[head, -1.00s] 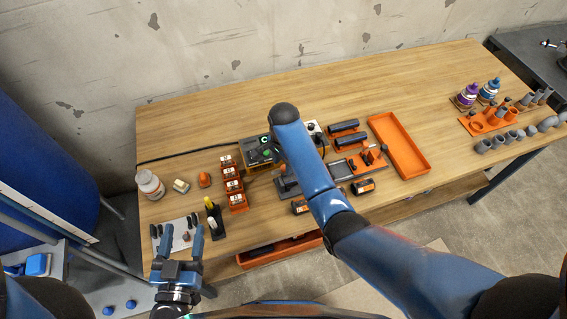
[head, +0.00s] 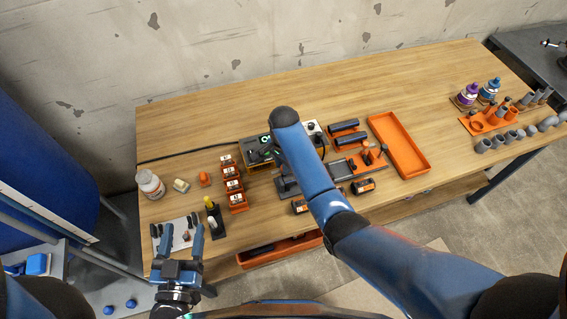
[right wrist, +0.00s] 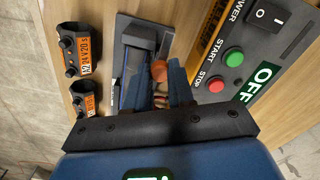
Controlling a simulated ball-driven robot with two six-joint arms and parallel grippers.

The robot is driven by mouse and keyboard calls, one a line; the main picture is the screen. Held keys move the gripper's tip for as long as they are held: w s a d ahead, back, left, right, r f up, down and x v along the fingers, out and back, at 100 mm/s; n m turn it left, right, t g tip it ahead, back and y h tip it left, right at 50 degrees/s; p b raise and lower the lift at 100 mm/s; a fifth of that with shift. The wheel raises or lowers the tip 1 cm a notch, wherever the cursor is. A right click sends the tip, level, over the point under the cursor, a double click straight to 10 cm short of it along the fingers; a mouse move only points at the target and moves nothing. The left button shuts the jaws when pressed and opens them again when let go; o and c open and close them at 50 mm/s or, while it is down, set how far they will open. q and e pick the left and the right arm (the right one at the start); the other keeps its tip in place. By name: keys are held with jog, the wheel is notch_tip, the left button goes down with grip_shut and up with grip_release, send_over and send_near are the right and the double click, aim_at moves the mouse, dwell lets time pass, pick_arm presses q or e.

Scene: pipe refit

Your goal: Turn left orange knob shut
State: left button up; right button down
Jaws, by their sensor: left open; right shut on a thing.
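The left orange knob (right wrist: 159,71) shows in the right wrist view on a dark grey fixture. My right gripper (right wrist: 162,84) is shut on it, with a blue finger on each side. In the head view my right arm covers this knob and most of its fixture (head: 286,187). My left gripper (head: 181,238) is open and empty at the front left of the table, near a white sheet with small dark parts.
A control box (right wrist: 256,58) with a green START button, a red STOP button and an OFF display stands beside the fixture. Orange-labelled units (right wrist: 80,50) lie on its other side. An orange tray (head: 398,146) lies right. The table's back is clear.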

jog(key=shift+r+n, duration=0.1)
jog(key=shift+n, duration=0.3)
jog(key=n+p, duration=0.1)
jog(key=n, duration=0.1)
jog(key=shift+n+p, duration=0.3)
jog(key=shift+p, duration=0.1)
jog(key=n+p, duration=0.1)
jog(key=n, duration=0.3)
jog(key=shift+n, duration=0.3)
jog(key=n+p, duration=0.1)
jog(key=n, duration=0.4)
jog(key=shift+p, duration=0.35)
jog(key=shift+w+n+p, duration=0.1)
jog(key=shift+n+p, duration=0.2)
jog(key=shift+n, duration=2.1)
jog(key=c, duration=1)
grip_release()
